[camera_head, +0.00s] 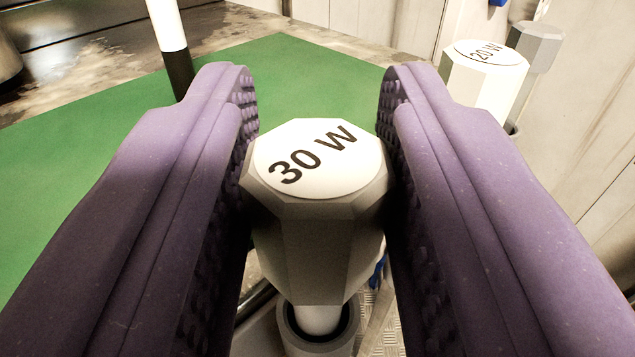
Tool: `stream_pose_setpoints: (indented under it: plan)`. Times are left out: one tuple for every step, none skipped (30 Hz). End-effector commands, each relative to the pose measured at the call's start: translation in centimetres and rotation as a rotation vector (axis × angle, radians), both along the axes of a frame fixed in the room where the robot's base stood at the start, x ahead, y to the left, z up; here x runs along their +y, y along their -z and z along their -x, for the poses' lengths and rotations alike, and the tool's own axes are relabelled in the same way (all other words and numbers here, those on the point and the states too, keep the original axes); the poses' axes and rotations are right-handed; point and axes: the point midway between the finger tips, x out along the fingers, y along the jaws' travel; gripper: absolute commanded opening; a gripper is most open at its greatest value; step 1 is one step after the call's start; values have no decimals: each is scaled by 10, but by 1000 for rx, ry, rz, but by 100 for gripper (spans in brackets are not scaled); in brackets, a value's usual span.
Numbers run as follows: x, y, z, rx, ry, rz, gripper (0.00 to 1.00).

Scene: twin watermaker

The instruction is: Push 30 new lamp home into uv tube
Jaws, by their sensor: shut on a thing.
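The 30 W lamp (318,235) has a grey faceted cap with a white round label reading "30 W". My gripper (316,115) has two purple padded fingers, one on each side of this cap, and is shut on it. Below the cap, a short white part of the lamp shows above the round grey mouth of the uv tube (347,340). The lamp's lower end points into the dark opening, and a gap shows between cap and rim. How deep it sits inside is hidden.
A white faceted cap marked "20 W" (487,75) stands at the upper right, with a grey faceted cap (535,45) behind it. A green mat (290,75) lies beyond my fingers. A white and black post (170,35) stands at the upper left. A pale panelled wall (580,130) bounds the right.

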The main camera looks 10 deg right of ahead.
Motion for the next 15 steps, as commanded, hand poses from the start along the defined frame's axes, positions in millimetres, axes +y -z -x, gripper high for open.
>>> stream_pose_setpoints:
  plan:
    - [0,-4,0,-1,0,-1,0]
    - [0,-7,0,-1,0,-1,0]
    - [0,-12,0,-1,0,-1,0]
    - [0,-16,0,-1,0,-2,0]
    - [0,-20,0,-1,0,-2,0]
    - [0,-27,0,-1,0,-2,0]
    - [0,-33,0,-3,0,-4,0]
    - [0,-39,0,-3,-1,-4,0]
    - [0,-48,0,-3,0,-4,0]
    - [0,-54,0,-3,0,-5,0]
    - [0,-61,0,-3,0,-5,0]
    - [0,-70,0,-3,1,-5,0]
    - [0,-77,0,-2,1,-5,0]
    - [0,-83,0,-2,1,-5,0]
    - [0,-93,0,-2,1,-4,0]
